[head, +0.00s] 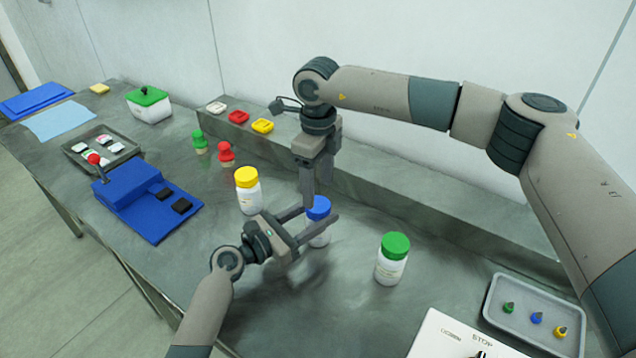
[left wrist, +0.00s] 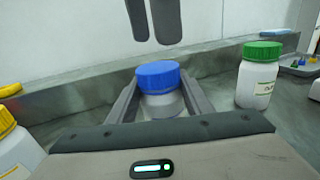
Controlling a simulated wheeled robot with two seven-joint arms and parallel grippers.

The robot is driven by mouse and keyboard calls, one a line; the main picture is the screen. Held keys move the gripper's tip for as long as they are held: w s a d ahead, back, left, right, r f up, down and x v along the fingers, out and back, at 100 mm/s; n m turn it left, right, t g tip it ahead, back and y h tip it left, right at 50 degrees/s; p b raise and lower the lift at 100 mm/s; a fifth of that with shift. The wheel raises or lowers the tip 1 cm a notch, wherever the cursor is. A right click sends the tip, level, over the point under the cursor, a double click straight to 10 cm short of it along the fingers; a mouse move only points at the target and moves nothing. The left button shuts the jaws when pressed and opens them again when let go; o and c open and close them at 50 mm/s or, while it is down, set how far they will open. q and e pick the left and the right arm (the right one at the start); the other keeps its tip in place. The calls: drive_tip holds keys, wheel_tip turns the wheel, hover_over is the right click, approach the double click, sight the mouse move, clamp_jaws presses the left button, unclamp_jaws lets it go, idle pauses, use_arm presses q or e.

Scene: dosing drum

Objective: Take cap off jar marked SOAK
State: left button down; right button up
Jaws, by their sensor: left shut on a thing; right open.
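A white jar with a blue cap (head: 318,207) stands on the bench with its cap on. It also shows in the left wrist view (left wrist: 160,100). My left gripper (head: 316,228) is shut on this jar's body, one finger on each side. My right gripper (head: 317,192) is open and empty, pointing down just above and behind the blue cap; its fingertips hang over the cap in the left wrist view (left wrist: 152,40). A yellow-capped jar (head: 247,195) stands to the left, and a green-capped jar (head: 391,262) to the right. No label reads clearly, so I cannot tell which is SOAK.
A grey tray with small coloured-capped items (head: 490,310) and a white STOP panel (head: 430,340) are at lower right. Red and green stoppers (head: 225,153), a blue device (head: 130,185) and a green-lidded box (head: 150,108) stand left. A raised ledge (head: 400,208) runs behind.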

sight(318, 204)
drive_tip(key=shift+r, duration=0.1)
drive_tip(key=m, duration=0.2)
drive_tip(key=r+m, duration=0.1)
drive_tip(key=m, duration=0.2)
drive_tip(key=shift+a+r+m, duration=0.1)
drive_tip(key=shift+r+m, duration=0.2)
drive_tip(key=shift+r, duration=0.1)
drive_tip(key=m, duration=0.1)
drive_tip(key=r+m, duration=0.1)
drive_tip(key=m, duration=0.2)
drive_tip(key=shift+r+m, duration=0.25)
drive_tip(key=shift+m, duration=0.05)
drive_tip(key=shift+f, duration=0.1)
drive_tip(key=shift+f, duration=3.9)
drive_tip(key=shift+c, duration=0.7)
